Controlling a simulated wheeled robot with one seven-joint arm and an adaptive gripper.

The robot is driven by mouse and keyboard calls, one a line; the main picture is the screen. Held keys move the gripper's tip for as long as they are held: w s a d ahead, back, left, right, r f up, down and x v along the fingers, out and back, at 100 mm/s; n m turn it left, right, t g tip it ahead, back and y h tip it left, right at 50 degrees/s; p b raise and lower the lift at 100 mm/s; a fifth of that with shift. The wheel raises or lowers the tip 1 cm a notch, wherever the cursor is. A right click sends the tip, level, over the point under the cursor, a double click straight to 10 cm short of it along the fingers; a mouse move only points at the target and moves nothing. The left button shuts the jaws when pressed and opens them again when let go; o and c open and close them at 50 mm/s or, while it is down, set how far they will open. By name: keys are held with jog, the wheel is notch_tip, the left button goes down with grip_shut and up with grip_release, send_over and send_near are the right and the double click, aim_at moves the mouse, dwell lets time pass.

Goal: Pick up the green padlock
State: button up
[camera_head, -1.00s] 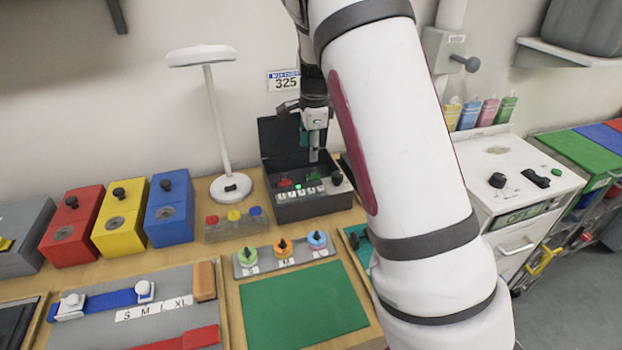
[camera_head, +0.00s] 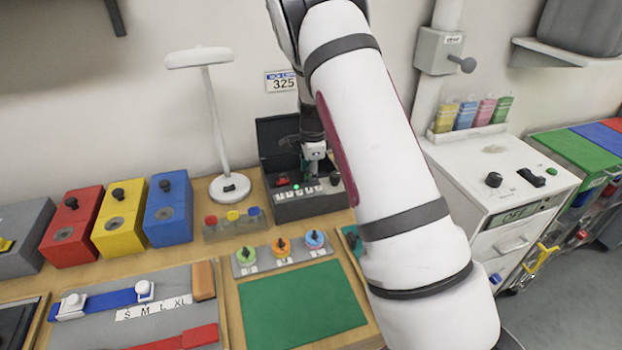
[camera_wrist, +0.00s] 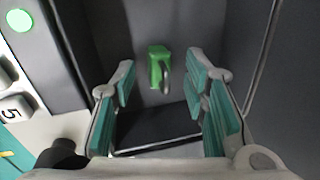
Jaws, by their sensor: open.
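The green padlock (camera_wrist: 159,66) shows in the wrist view inside the dark box, with its grey shackle toward the right. My gripper (camera_wrist: 162,85) is open, and its two teal-padded fingers stand on either side of the padlock's line, with the padlock between and beyond the tips. I cannot tell whether a finger touches it. In the head view my gripper (camera_head: 313,170) is down in the open dark box (camera_head: 300,208), and it hides most of the padlock there. A red item (camera_head: 282,181) lies in the box to the left of my gripper.
The box's raised lid (camera_head: 277,135) stands behind my gripper. The box front has numbered keys and a lit green button (camera_wrist: 18,20). A black knob (camera_head: 335,178) is at its right. A white lamp (camera_head: 230,187) and a blue box (camera_head: 170,212) stand to the left.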

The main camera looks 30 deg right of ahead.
jog(key=shift+c, duration=0.2)
grip_shut()
jog(key=shift+r, duration=0.1)
